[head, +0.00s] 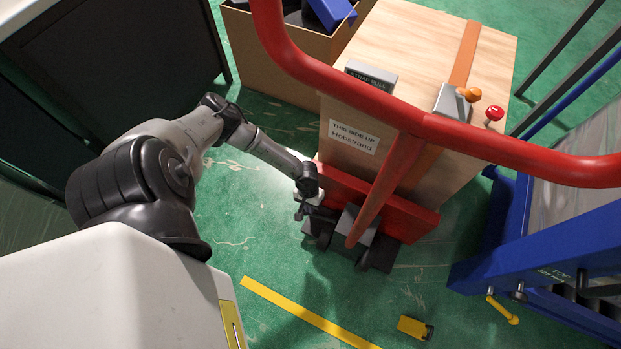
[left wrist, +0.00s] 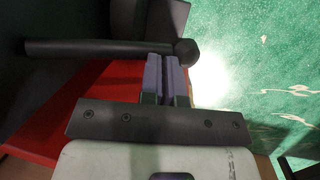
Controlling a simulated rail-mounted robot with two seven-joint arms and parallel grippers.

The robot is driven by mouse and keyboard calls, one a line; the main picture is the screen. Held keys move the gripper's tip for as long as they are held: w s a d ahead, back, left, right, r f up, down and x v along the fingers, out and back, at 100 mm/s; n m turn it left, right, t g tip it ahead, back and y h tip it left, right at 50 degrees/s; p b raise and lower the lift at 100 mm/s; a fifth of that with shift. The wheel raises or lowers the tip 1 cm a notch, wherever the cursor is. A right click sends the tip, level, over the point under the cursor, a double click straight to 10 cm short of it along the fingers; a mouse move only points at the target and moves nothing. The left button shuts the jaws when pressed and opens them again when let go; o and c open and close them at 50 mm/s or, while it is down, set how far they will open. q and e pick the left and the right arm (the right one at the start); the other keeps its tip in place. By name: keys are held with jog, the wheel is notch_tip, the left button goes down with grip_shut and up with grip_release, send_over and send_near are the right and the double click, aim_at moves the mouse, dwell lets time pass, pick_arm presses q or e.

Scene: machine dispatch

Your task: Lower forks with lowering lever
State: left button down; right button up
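The lowering lever (left wrist: 100,47) is a black rod with a ball end (left wrist: 186,52), lying across the upper part of the left wrist view. My left gripper (left wrist: 165,80) has its two fingers side by side with only a thin dark gap. Their tips are at the rod near its ball end; I cannot tell whether they touch it, and nothing shows between them. In the head view my left gripper (head: 306,204) is low beside the red pallet truck body (head: 412,217). The lever is hard to make out there. The forks are hidden under the crate. My right gripper is out of view.
The truck's red loop handle (head: 345,86) crosses above the wooden crate (head: 415,45). An open cardboard box (head: 262,55) stands behind. A blue frame (head: 545,255) stands at right. Yellow floor tape (head: 305,313) lies in front. Green floor is clear left of the truck.

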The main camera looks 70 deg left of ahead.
pick_arm(q)
jog(key=shift+s+f, duration=0.35)
jog(key=shift+a+r+p, duration=0.15)
jog(key=shift+r+p, duration=0.3)
jog(key=shift+r, duration=0.05)
jog(key=s+a+p+v, duration=0.1)
jog(key=p+v, duration=0.5)
jog(key=v, duration=0.7)
jog(key=shift+a+p, duration=0.35)
jog(key=shift+a, duration=0.25)
jog(key=shift+d+f, duration=0.15)
jog(key=shift+s, duration=0.1)
